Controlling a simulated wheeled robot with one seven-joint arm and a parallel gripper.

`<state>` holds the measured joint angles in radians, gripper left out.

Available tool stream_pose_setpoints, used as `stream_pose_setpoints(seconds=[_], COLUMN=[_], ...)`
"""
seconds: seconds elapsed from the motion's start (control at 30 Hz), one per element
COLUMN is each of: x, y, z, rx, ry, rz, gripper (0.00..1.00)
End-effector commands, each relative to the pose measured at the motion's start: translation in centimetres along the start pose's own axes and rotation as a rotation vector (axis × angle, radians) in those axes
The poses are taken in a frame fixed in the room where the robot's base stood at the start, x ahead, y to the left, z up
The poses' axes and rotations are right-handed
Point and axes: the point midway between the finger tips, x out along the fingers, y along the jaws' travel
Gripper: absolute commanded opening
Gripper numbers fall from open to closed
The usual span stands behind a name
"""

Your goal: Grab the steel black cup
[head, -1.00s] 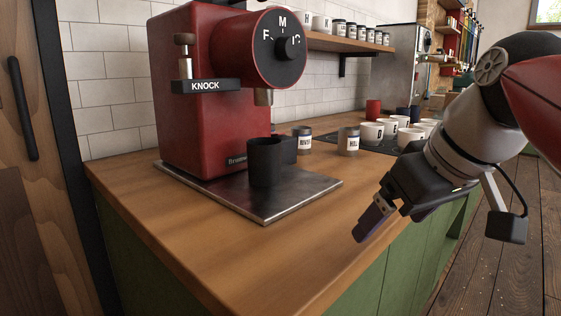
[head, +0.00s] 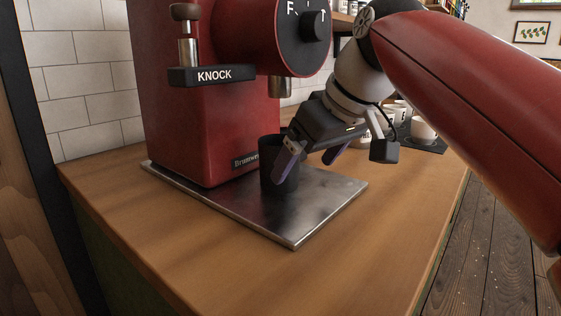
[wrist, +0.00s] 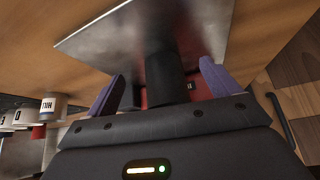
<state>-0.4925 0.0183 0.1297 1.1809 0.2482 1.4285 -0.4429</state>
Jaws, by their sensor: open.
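The black cup (head: 270,180) stands upright on a steel tray (head: 325,205) in front of the red grinder in the head view. My gripper (head: 312,158) is open beside the cup on its right, and its near finger overlaps the cup in the picture. In the wrist view the dark cup (wrist: 163,75) shows between the two purple fingers of my gripper (wrist: 160,82), apart from both. My gripper hides part of the cup's right side in the head view.
The red grinder (head: 205,135) with its KNOCK bar (head: 212,75) rises close behind the cup. White cups (head: 423,130) stand farther back on the right, and labelled jars show in the wrist view (wrist: 52,106). The wooden counter (head: 190,240) in front is clear.

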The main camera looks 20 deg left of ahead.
Motion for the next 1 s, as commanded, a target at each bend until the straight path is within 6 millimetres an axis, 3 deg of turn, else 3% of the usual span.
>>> stream_pose_setpoints(seconds=[0.37,0.5,0.7,0.9,1.0], x=[1.5,2.7,5.6,5.7,5.7], y=[0.0,-0.1,0.0,0.0,0.0], z=[-2.6,-4.4,-4.1,-4.1,-4.1], rx=[0.001,-0.001,0.001,0.001,0.001], ry=[0.0,-0.001,0.0,0.001,0.001], rz=[0.0,-0.003,0.0,0.001,0.001], gripper=[0.88,0.88,0.88,0.88,0.78])
